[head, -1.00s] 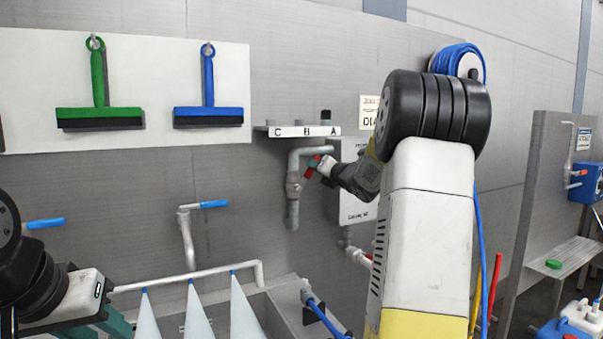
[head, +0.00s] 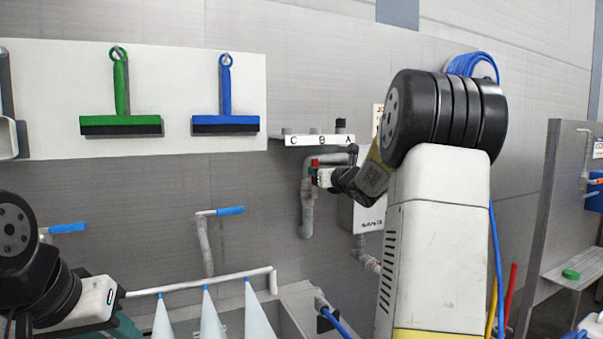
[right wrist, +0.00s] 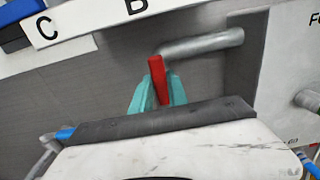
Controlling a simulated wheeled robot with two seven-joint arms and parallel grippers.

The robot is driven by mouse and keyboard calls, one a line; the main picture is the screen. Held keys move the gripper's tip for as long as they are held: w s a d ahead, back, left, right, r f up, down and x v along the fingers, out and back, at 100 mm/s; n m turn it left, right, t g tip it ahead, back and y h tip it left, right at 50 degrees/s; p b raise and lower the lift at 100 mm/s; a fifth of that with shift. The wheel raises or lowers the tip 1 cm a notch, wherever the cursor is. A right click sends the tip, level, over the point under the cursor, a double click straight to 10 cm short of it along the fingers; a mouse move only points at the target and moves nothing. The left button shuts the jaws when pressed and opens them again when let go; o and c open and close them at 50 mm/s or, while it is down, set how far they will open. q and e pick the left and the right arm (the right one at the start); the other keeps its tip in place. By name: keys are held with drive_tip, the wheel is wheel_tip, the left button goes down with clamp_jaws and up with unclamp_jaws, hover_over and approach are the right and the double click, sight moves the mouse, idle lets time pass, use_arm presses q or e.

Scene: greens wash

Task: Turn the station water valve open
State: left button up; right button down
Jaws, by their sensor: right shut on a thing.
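The water valve's red handle (head: 314,164) is on the grey pipe (head: 307,208) below the lettered C, B, A shelf. My right gripper (head: 319,176) is at the handle, reaching in from the right. In the right wrist view the red handle (right wrist: 159,82) stands nearly upright between my teal fingers (right wrist: 160,97), which are shut on it. The valve body behind the fingers is hidden there. My left gripper (head: 92,329) is low at the left, apart from the valve. Its teal fingers are mostly cut off by the picture edge, so its opening does not show.
A green squeegee (head: 120,124) and a blue squeegee (head: 225,123) hang on a white board. A blue-handled tap (head: 230,210) and a white spray pipe (head: 215,281) are left of the valve. A grey box (head: 368,215) is close to its right.

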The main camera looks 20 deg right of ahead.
drive_tip(key=shift+f, duration=0.1)
idle(0.3)
drive_tip(key=c, duration=1.3)
unclamp_jaws()
drive_tip(key=s, duration=0.5)
drive_tip(key=s+d, duration=0.1)
drive_tip(key=s, duration=0.1)
drive_tip(key=shift+s, duration=0.4)
